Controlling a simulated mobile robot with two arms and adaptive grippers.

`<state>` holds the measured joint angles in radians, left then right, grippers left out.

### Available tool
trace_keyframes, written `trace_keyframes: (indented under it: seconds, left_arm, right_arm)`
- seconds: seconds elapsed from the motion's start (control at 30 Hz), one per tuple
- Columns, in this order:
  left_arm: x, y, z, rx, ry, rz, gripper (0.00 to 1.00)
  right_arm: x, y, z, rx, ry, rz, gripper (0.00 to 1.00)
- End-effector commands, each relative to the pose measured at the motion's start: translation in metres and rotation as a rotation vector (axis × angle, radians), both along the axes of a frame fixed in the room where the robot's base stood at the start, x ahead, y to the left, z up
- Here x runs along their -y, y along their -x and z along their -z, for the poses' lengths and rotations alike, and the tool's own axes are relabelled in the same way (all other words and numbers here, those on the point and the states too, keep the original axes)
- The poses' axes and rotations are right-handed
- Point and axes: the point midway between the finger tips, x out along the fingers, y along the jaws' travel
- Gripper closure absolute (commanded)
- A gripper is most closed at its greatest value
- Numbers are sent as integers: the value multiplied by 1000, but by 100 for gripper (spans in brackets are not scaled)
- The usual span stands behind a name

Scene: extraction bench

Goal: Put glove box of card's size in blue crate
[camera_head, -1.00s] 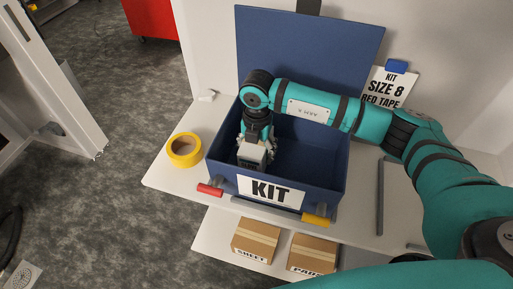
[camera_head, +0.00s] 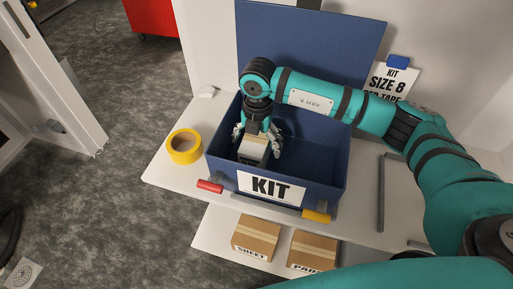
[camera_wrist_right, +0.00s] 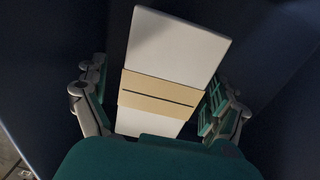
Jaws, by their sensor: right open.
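The blue crate (camera_head: 222,166) with a KIT label stands on the white bench, its lid raised at the back. A small white box with a tan band (camera_head: 252,148) is inside the crate at its left end. My right gripper (camera_head: 257,145) is down in the crate above this box. In the right wrist view the box (camera_wrist_right: 178,45) lies between the two open fingers (camera_wrist_right: 160,108), with a gap on each side. The card (camera_head: 390,82) behind the crate reads KIT, SIZE 8; its lower line is partly covered by my arm. My left gripper is not in view.
A yellow tape roll (camera_head: 184,147) stands on the bench left of the crate. Cardboard boxes labelled SHEET (camera_head: 256,238) and another (camera_head: 313,250) sit on the lower shelf. The crate's right part is empty.

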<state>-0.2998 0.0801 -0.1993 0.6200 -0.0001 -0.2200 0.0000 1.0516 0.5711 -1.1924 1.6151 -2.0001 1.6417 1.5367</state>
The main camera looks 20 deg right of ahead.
Motion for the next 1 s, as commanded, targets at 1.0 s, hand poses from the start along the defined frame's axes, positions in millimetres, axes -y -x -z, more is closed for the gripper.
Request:
trace_keyframes:
  seconds: [1.0]
  left_arm:
    - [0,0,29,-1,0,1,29]
  right_arm:
    - [1,1,-103,0,0,0,4]
